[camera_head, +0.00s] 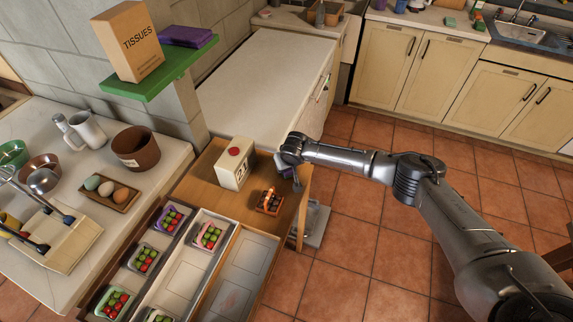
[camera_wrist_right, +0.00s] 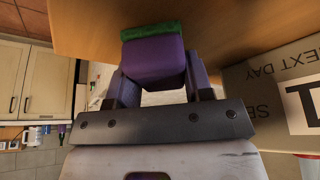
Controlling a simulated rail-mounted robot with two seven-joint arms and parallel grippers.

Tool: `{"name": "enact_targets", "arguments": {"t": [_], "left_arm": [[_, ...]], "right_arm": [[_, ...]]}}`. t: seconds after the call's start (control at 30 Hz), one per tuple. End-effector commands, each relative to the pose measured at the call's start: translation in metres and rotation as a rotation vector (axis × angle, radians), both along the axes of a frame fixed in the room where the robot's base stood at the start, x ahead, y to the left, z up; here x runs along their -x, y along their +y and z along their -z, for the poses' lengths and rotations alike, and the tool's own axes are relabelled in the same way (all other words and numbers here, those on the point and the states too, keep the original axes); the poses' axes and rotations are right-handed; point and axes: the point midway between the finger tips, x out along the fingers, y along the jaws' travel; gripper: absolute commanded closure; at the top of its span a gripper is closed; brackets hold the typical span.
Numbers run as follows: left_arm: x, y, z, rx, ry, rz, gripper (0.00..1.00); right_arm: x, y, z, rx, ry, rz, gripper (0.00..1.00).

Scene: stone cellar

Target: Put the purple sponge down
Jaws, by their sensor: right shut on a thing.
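The purple sponge (camera_wrist_right: 153,60) with a green scouring layer (camera_wrist_right: 152,31) is between the fingers of my right gripper (camera_wrist_right: 160,82). The gripper is shut on it, and the green side faces the wooden tabletop (camera_wrist_right: 215,25). I cannot tell whether the sponge touches the wood. In the head view my right gripper (camera_head: 287,167) is at the right edge of the wooden table (camera_head: 205,180), just right of the white box; the sponge is mostly hidden there by the wrist. My left gripper is not in view.
The white box (camera_head: 234,163) stands close beside the gripper. A small tray with orange items (camera_head: 270,201) sits just in front. Bins holding small punnets (camera_head: 209,235) lie nearer.

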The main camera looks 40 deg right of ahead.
Motion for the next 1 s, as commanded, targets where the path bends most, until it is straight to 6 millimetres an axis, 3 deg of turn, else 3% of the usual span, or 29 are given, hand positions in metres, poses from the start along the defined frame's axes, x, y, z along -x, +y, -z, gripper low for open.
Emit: {"name": "enact_targets", "arguments": {"t": [0.13, 0.17, 0.43, 0.73, 1.0], "left_arm": [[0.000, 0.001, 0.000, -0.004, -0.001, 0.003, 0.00], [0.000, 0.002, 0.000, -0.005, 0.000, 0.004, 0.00], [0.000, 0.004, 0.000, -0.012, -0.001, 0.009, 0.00], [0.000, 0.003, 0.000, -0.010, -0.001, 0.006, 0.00], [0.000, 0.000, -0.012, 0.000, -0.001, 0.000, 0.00]], "right_arm": [[0.000, 0.000, 0.003, -0.001, 0.001, 0.001, 0.75], [0.000, 0.000, 0.003, -0.001, 0.001, 0.001, 0.52], [0.000, 0.000, 0.003, 0.000, 0.000, 0.000, 0.28], [0.000, 0.000, -0.002, 0.001, -0.002, 0.000, 0.28], [0.016, 0.003, -0.041, -0.001, -0.001, 0.000, 0.28]]}}
